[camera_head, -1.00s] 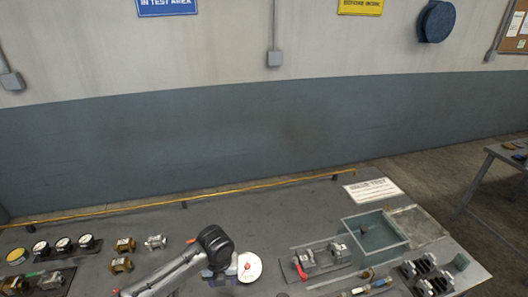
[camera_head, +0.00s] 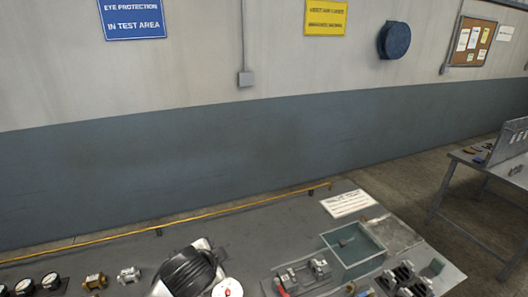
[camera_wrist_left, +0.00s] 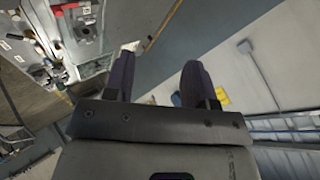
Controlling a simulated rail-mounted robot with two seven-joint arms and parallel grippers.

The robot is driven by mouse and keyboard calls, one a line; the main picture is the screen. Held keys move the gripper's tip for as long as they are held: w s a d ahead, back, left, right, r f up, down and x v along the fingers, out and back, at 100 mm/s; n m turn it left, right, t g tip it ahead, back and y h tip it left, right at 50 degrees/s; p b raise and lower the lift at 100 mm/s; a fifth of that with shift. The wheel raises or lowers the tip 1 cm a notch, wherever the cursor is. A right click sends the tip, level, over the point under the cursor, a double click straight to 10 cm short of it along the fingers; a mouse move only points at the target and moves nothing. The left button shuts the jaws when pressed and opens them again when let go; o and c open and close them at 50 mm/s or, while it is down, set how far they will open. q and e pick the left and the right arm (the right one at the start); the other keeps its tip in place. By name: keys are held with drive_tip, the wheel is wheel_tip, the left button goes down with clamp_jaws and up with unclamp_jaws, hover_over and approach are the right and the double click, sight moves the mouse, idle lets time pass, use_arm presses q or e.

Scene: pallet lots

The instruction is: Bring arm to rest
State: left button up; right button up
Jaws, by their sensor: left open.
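My left gripper (camera_wrist_left: 157,82) shows in the left wrist view with its two dark fingers apart and nothing between them. It hangs in free air, away from the bench top. In the head view part of my left arm (camera_head: 188,272) rises from the bottom edge as a dark ribbed joint with pale casing; its fingertips cannot be made out there. My right arm and gripper are not in view.
The grey bench (camera_head: 250,222) carries brass fittings (camera_head: 95,281), gauges (camera_head: 50,281), an open-topped tank (camera_head: 352,246) and a white placard (camera_head: 348,203). A yellow rail (camera_head: 160,227) runs along its back edge. A second table (camera_head: 470,160) stands at the right.

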use_arm(q)
drive_tip(key=s+a+f+n+t, duration=0.1)
drive_tip(key=s+a+f+n, duration=0.2)
drive_tip(key=s, duration=0.4)
drive_tip(key=s+a+f+n+t, duration=0.1)
drive_tip(key=s+a+n, duration=0.25)
drive_tip(key=s, duration=0.35)
drive_tip(key=s+a+f+n+g, duration=0.3)
drive_tip(key=s+f+g, duration=0.5)
drive_tip(key=s+f, duration=1.5)
drive_tip(key=w+p+v, duration=0.2)
drive_tip(key=p+v, duration=1)
drive_tip(key=w+d+r+p+v, duration=0.1)
drive_tip(key=w+p+v, duration=0.2)
drive_tip(key=p+v, duration=0.9)
drive_tip(key=shift+d+r, duration=0.15)
drive_tip(key=shift+r, duration=0.7)
